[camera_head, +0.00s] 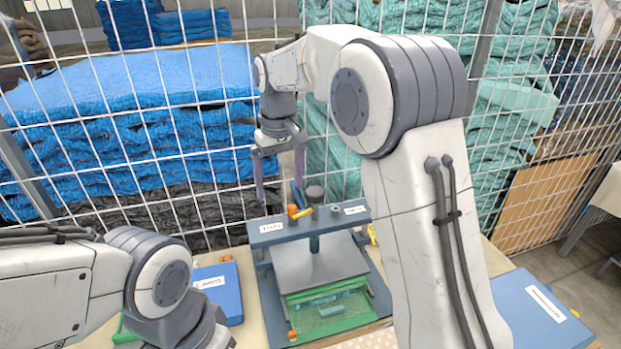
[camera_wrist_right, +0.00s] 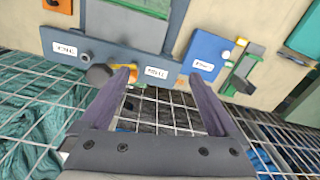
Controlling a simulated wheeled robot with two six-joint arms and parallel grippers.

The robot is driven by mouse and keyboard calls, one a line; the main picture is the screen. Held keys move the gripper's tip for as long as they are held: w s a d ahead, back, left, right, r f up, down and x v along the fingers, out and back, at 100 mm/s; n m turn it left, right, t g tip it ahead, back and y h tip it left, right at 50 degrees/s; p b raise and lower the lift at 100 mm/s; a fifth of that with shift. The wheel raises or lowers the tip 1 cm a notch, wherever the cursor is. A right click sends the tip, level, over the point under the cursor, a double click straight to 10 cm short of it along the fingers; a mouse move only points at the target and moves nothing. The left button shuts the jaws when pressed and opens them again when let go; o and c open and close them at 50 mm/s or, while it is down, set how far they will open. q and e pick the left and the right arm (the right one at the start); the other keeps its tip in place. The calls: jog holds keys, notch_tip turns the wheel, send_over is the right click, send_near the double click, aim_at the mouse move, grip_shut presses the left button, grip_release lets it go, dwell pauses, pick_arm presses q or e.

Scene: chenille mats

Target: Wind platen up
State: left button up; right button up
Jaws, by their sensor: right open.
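A blue press (camera_head: 275,238) stands on the table with a grey platen (camera_head: 303,265) beneath its top beam. A green tray (camera_head: 330,325) with a teal piece (camera_head: 330,312) lies under the platen's front edge. A dark knob (camera_head: 315,193) rises from the beam beside an orange and yellow part (camera_head: 297,211). My right gripper (camera_head: 279,183) is open and points down above the back of the press. In the right wrist view, the knob (camera_wrist_right: 99,75) sits by the left finger of the gripper (camera_wrist_right: 161,82). I cannot tell whether they touch. My left gripper is out of view.
A wire fence (camera_head: 215,130) rises close behind the press, with stacked blue mats (camera_head: 130,90) and teal mats behind it. A blue box (camera_head: 218,285) lies left of the press. Another blue box (camera_head: 540,310) is at right.

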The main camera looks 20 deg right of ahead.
jog(key=m+p, duration=0.1)
jog(key=m, duration=0.1)
send_over(315, 191)
notch_tip(315, 191, down, 10)
jog(key=p, duration=0.3)
jog(key=shift+r, duration=0.1)
grip_shut()
